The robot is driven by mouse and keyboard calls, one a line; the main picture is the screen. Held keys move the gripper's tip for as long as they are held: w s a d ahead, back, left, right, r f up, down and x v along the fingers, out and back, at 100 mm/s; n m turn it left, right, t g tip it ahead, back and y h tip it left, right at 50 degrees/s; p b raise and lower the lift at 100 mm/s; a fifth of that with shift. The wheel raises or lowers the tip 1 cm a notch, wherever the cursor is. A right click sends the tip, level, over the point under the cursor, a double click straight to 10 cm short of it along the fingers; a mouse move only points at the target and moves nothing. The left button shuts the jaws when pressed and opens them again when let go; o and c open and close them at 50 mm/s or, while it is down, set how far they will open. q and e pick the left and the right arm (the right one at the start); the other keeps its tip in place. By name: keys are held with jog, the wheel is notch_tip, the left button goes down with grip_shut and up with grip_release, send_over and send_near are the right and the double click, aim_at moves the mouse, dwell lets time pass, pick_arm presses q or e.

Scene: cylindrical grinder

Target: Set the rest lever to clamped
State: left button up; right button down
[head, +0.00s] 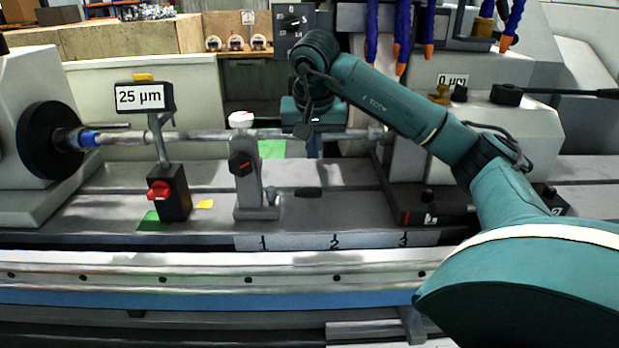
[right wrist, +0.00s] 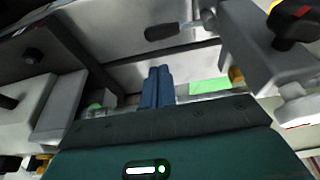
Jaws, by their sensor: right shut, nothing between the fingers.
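The grey rest (head: 247,190) stands on the machine table, with a dark knob (head: 240,165) and a white cap (head: 242,119). Its lever, with a black grip (head: 308,192), points right from the rest's base. In the right wrist view the lever grip (right wrist: 168,32) lies beyond my fingertips, beside the rest (right wrist: 252,45). My right gripper (head: 314,148) hangs behind and above the lever, right of the rest. Its blue fingers (right wrist: 157,86) are shut and empty, apart from the lever. My left gripper is out of view.
A workpiece shaft (head: 205,136) runs across behind the rest. A gauge reading 25 µm (head: 140,97) stands left, above a black box with a red knob (head: 159,190). The tailstock (head: 480,140) is at right. Table space right of the lever is clear.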

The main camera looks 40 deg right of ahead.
aim_at(295, 193)
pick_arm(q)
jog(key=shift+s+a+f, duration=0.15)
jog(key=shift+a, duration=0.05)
pick_arm(e)
jog(key=x, duration=1)
pick_arm(q)
jog(key=shift+p, duration=0.3)
